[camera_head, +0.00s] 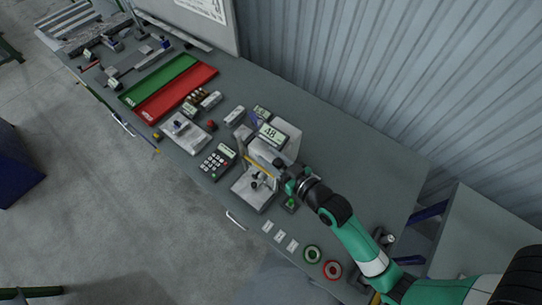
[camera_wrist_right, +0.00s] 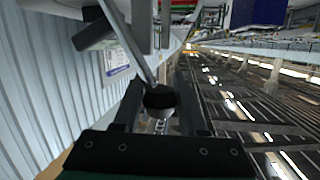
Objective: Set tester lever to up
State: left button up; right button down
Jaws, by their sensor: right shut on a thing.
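The tester is a light grey machine (camera_head: 287,150) with a small display panel (camera_head: 271,135) that reads 48, near the middle of the table in the head view. My right gripper (camera_head: 280,170) is at its right side, and the wrist hides part of the tester. In the right wrist view the tester lever is a thin metal rod (camera_wrist_right: 127,38) that ends in a black knob (camera_wrist_right: 160,98). The knob is between the two fingers of my right gripper, which is shut on it. The head view does not clearly show the lever's angle. My left gripper is not in view.
On the table are a calculator (camera_head: 217,161), a red tray (camera_head: 176,94), a green tray (camera_head: 158,79), a green tape roll (camera_head: 312,254) and a red tape roll (camera_head: 332,270). A corrugated wall (camera_head: 350,70) stands behind. The table's right rear is clear.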

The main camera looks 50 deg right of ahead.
jog(key=shift+c, duration=2.4)
grip_release()
jog(key=shift+d, duration=0.1)
jog(key=b+v, duration=0.1)
jog(key=v, duration=1)
jog(key=shift+s, duration=0.3)
jog(key=shift+r, duration=0.1)
